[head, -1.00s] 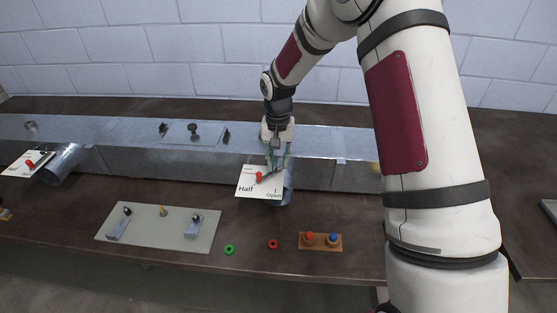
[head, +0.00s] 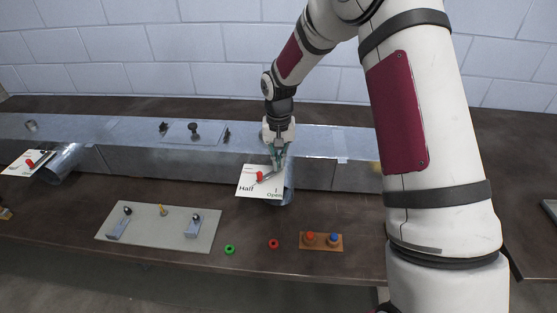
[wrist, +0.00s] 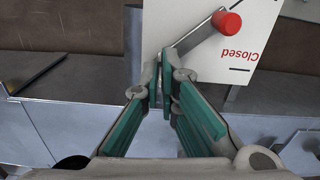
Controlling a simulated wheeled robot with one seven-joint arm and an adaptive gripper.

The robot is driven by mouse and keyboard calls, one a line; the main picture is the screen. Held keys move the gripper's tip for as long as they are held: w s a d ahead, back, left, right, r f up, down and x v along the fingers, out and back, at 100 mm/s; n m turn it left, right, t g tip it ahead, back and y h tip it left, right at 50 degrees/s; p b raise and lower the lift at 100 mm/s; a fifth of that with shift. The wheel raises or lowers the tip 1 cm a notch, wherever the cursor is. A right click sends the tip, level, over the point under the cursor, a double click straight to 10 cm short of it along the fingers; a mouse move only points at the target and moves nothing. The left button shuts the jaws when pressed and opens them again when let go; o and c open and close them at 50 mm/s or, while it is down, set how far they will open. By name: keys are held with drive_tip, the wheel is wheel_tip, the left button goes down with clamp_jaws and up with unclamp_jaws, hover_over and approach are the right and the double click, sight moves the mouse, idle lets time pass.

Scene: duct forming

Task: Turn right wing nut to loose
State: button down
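The right damper's white plate (head: 255,190), marked Half and Open, sits at the right of the duct front. Its lever with a red knob (head: 259,176) lies across the plate; the knob also shows in the wrist view (wrist: 227,22), near the word Closed. My gripper (head: 276,167) points down at the lever's pivot end, right of the knob. In the wrist view its green-padded fingers (wrist: 160,88) are almost together, with a thin grey piece between the tips. This appears to be the right wing nut (wrist: 160,70), mostly hidden by the fingers.
The metal duct (head: 330,176) runs along the bench, with a hatch plate and knobs (head: 193,129) on top. The left damper plate (head: 20,165) is at far left. A grey board (head: 150,237), green ring (head: 229,250), red ring (head: 273,244) and button block (head: 310,247) lie in front.

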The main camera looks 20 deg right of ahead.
drive_tip(key=n+b, duration=0.1)
drive_tip(key=n, duration=0.9)
drive_tip(key=shift+n, duration=0.3)
drive_tip(key=n, duration=0.6)
drive_tip(key=shift+b, duration=0.3)
drive_tip(key=shift+n, duration=0.4)
drive_tip(key=c, duration=1.8)
unclamp_jaws()
drive_tip(key=shift+c, duration=0.2)
drive_tip(key=shift+r, duration=0.1)
wheel_tip(320, 180, up, 12)
